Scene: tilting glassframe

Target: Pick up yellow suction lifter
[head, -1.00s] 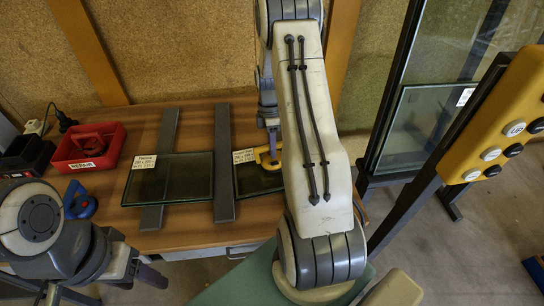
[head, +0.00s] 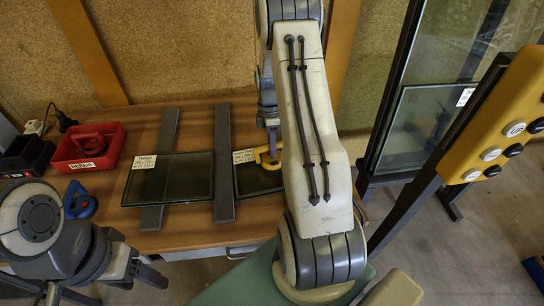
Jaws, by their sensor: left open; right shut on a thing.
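The yellow suction lifter (head: 266,157) is at the right glass pane (head: 250,178) on the wooden table. My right gripper (head: 272,142) reaches down to the lifter and is shut on it. My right arm hides part of the lifter and of that pane, so I cannot tell whether the lifter touches the glass. My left gripper (head: 152,278) is open and empty at the lower left, in front of the table's front edge and away from the lifter.
A larger glass pane (head: 185,180) with a label lies across two grey bars (head: 223,130). A blue suction lifter (head: 80,202) stands left of it. A red bin (head: 72,155) and a black bin (head: 22,157) are at the far left. A yellow button panel (head: 500,115) stands at right.

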